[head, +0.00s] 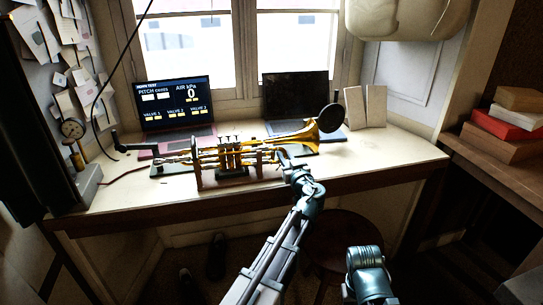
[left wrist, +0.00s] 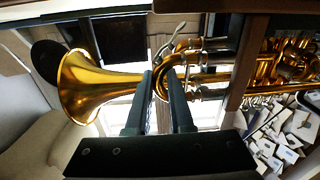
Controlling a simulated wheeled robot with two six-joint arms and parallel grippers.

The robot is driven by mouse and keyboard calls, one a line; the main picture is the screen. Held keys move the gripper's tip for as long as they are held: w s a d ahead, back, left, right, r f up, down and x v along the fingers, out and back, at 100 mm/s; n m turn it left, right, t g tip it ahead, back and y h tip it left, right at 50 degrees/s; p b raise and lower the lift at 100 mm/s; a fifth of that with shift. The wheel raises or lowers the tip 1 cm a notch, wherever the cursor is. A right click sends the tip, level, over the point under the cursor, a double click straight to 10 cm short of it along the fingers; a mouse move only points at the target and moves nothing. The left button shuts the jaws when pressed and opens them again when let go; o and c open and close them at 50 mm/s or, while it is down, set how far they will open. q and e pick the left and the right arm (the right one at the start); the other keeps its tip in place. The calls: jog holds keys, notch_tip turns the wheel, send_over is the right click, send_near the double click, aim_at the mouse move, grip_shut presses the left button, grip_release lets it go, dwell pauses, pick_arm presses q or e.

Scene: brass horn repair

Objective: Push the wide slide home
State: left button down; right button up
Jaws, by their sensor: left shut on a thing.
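The brass horn (head: 235,152) lies across a wooden stand on the bench, its bell (head: 308,135) to the right. It also shows in the left wrist view, with the bell (left wrist: 95,85) at the left. My left gripper (head: 284,157) is at the right end of the stand. In the left wrist view my left gripper (left wrist: 163,76) is shut on the curved end of the wide slide (left wrist: 185,79), partly hidden by its fingers. Pale metal shows on the tubes to the right of the bend. How far the slide stands out is unclear. My right gripper is not in view.
The wooden stand (head: 198,175) holds the horn near the bench's front edge. A laptop (head: 175,108) with a pressure and valve readout and a second dark laptop (head: 296,95) stand behind. A round dark disc (head: 330,118) is by the bell. The bench's right end (head: 395,148) is clear.

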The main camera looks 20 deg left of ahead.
pick_arm(q)
jog(key=shift+s+a+f, duration=0.2)
jog(key=shift+s, duration=0.2)
dwell(0.9)
jog(key=c, duration=0.7)
grip_release()
jog(key=shift+a, duration=0.1)
jog(key=shift+w, duration=0.15)
jog(key=shift+r, duration=0.1)
jog(key=shift+d, duration=0.25)
jog(key=v, duration=1.3)
jog(key=shift+s+d, duration=0.1)
jog(key=shift+s, duration=0.2)
